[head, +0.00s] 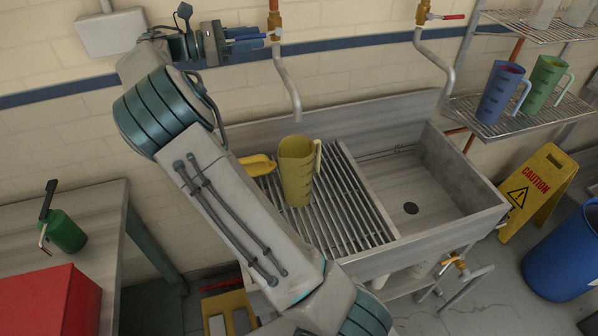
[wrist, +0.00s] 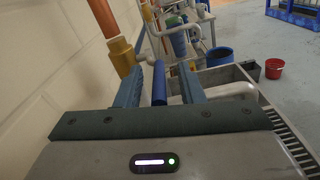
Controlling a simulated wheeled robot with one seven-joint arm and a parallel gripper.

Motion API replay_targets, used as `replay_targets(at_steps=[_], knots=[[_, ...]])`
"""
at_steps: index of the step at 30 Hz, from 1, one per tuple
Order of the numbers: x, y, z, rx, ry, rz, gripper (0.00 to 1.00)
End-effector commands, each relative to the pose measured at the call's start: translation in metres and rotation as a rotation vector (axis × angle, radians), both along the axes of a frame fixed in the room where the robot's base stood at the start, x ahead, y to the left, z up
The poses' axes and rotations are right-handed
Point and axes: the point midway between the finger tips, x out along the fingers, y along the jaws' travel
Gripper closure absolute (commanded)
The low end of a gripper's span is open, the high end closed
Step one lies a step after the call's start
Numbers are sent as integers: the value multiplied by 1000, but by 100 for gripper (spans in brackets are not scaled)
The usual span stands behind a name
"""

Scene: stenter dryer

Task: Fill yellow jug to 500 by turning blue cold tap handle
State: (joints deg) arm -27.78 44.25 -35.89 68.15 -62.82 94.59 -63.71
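The yellow jug (head: 296,178) stands upright on the slatted rack at the sink's left, its mouth below the end of the cold tap's spout (head: 290,92). No water stream shows, and its level cannot be read. The blue cold tap handle (wrist: 159,84) lies between the two fingers of my gripper (wrist: 160,84) in the wrist view, with a visible gap on each side. My gripper is open around it. In the head view my gripper (head: 250,40) reaches right to the brass tap body (head: 274,20) by the wall, and the fingers partly hide the handle.
A second tap with a red handle (head: 453,17) is further right, over the empty sink basin (head: 425,185). A yellow object (head: 258,165) lies behind the jug. Blue (head: 499,95) and green jugs (head: 545,85) stand on the right shelf. A caution sign (head: 535,190) stands at right.

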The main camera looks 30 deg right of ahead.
Motion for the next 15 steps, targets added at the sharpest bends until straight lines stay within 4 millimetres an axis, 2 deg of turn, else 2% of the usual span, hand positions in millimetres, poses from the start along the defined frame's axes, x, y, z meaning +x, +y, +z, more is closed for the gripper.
replay_targets(at_steps=[6, 15], knots=[[6, 27, 6, -1, 0, 3, 65], [13, 62, 2, -1, -2, 2, 65]])
